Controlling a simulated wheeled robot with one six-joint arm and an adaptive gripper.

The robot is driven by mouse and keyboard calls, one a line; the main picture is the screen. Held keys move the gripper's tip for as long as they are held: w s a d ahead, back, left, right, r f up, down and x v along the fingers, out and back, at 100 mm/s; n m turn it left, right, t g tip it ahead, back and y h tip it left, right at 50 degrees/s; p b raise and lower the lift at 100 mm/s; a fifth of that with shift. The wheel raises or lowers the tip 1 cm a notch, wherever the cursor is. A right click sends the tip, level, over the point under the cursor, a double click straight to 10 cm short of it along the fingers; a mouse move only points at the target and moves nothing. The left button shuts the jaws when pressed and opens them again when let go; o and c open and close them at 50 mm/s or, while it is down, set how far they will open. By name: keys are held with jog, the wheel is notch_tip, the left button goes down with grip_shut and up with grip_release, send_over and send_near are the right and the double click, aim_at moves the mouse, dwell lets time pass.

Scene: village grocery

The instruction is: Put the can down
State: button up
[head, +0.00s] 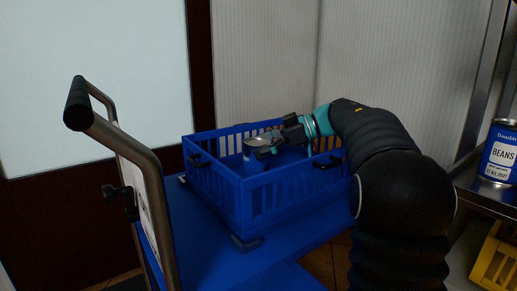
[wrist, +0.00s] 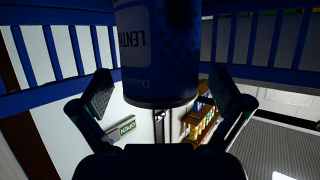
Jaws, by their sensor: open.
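The can (head: 248,155) has a silver lid and stands inside the blue crate (head: 275,195), its lower part hidden by the crate walls. In the wrist view the can (wrist: 155,50) is dark blue with a pale label whose letters, beginning "LENTI", appear upside down. My gripper (head: 267,147) reaches into the crate from the right, beside the can. In the wrist view my gripper (wrist: 163,100) is open, with one finger on each side of the can's near end and a visible gap at both sides. The crate's slatted wall also shows in the wrist view (wrist: 50,60).
The crate sits on a blue cart deck (head: 225,255) with a tall metal push handle (head: 140,150) at left. A beans can (head: 499,155) stands on a metal shelf at right, above a yellow crate (head: 494,262). Walls close off the back.

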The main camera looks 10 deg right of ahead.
jog(key=p+v, duration=0.1)
jog(key=v, duration=0.6)
jog(key=shift+d+p, duration=0.2)
jog(key=shift+p, duration=0.1)
jog(key=shift+r, duration=0.1)
